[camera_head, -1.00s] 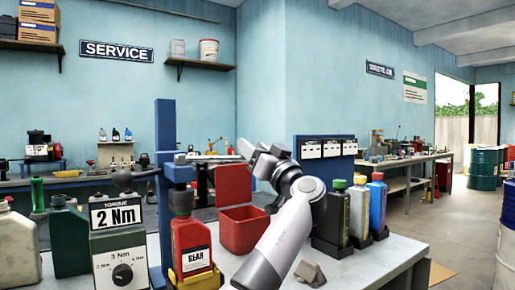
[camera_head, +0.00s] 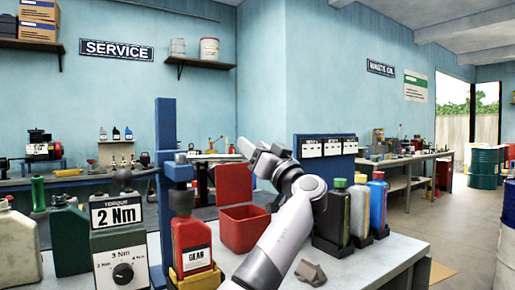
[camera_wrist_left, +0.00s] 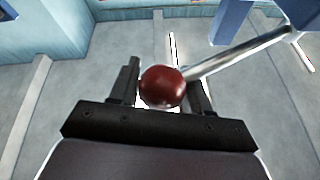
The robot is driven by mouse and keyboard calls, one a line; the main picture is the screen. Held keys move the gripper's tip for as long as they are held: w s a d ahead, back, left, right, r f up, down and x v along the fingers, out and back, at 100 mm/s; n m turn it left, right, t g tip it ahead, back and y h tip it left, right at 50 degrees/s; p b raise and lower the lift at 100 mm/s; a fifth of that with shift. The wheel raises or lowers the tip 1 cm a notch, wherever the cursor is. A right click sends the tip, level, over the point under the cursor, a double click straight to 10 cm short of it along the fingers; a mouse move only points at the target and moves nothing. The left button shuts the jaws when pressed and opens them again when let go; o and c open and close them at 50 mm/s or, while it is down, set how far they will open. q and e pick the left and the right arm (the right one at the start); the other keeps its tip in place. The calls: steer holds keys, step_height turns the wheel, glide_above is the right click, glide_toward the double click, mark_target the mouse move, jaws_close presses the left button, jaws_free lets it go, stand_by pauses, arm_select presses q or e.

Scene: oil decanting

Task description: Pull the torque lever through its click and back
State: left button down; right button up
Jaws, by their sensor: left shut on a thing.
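The metal lever (camera_head: 215,157) runs from the post toward my left gripper (camera_head: 259,155). In the left wrist view, the lever rod (camera_wrist_left: 240,58) ends in a dark red ball knob (camera_wrist_left: 162,86). The knob sits between the fingers of my left gripper (camera_wrist_left: 160,92), which is shut on it. The knob is hidden in the head view. My right gripper is not in view.
A red "GEAR" can (camera_head: 193,243) stands close to the left of my arm. A red open bin (camera_head: 243,230) is behind it. Several bottles (camera_head: 359,209) stand to the right. A small grey block (camera_head: 311,273) lies on the table (camera_head: 375,264), whose right front is mostly clear.

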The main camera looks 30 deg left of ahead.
arm_select(q)
steer(key=shift+w+a+f+g, duration=0.1)
steer(key=shift+a+f+g, duration=0.3)
steer(key=shift+a+f, duration=0.4)
steer(key=c, duration=0.6)
jaws_free()
steer(key=shift+c, duration=0.2)
steer(key=shift+w+d+f+p, duration=0.1)
steer(key=shift+d+f+p, duration=0.15)
steer(key=shift+d, duration=0.6)
steer(key=shift+w+d+f+p, duration=0.1)
steer(key=shift+d+f+p, duration=0.1)
steer(key=shift+d, duration=0.6)
steer(key=d, duration=0.1)
steer(key=d+f+p, duration=0.1)
steer(key=d, duration=0.2)
steer(key=shift+w+d+f, duration=0.1)
steer(key=shift+w+f, duration=0.1)
steer(key=shift+w, duration=0.2)
